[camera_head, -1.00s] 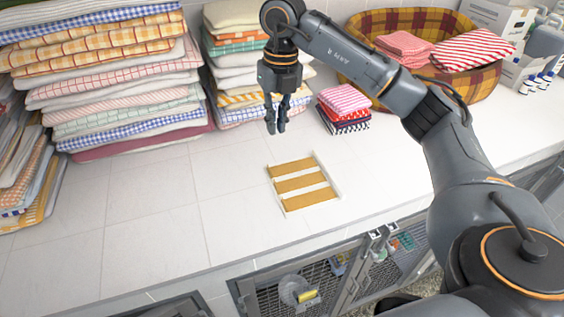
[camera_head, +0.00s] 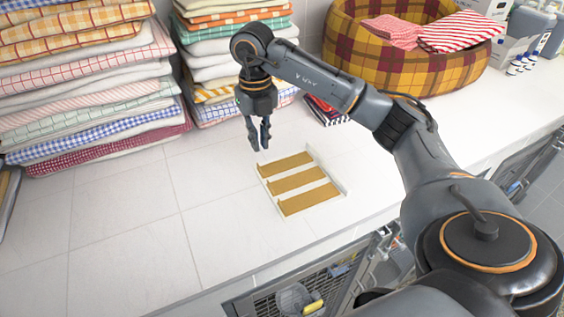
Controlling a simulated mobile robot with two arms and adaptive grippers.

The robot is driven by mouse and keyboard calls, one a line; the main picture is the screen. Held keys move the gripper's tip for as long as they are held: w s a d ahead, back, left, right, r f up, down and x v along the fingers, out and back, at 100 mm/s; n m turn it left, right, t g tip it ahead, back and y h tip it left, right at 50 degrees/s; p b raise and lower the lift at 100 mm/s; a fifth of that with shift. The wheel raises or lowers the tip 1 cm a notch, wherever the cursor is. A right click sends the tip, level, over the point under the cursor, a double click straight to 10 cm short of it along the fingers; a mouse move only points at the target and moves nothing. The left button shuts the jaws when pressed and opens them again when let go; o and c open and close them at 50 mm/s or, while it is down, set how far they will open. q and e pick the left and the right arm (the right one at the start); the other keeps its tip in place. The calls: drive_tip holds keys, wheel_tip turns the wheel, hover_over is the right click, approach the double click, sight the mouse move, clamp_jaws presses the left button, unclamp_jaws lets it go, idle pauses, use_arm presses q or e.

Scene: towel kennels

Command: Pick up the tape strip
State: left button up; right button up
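Three tan-gold tape strips lie side by side on a thin white holder (camera_head: 343,190) on the counter: a far strip (camera_head: 285,164), a middle strip (camera_head: 296,180) and a near strip (camera_head: 309,199). I cannot tell which one the task means. My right gripper (camera_head: 259,146) points down just behind the holder's far left corner. Its two fingers are apart with nothing between them. It appears above the counter, not touching the strips. My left gripper is not in view.
Tall stacks of folded towels (camera_head: 85,85) and (camera_head: 225,60) stand at the back. A plaid pet bed (camera_head: 400,62) holding folded cloths is at the back right. Small folded cloths (camera_head: 325,112) sit partly behind my arm. The white counter (camera_head: 130,230) is clear at front left.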

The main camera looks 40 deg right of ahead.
sight(260, 168)
wheel_tip(260, 168, down, 3)
drive_tip(key=shift+f+p, duration=0.1)
drive_tip(key=shift+p, duration=0.2)
wheel_tip(260, 168, down, 5)
drive_tip(key=p, duration=0.2)
drive_tip(key=shift+w+r+p, duration=0.15)
drive_tip(key=shift+r+p, duration=0.05)
drive_tip(key=shift+p, duration=0.2)
drive_tip(key=shift+f, duration=0.4)
clamp_jaws()
drive_tip(key=shift+r, duration=0.1)
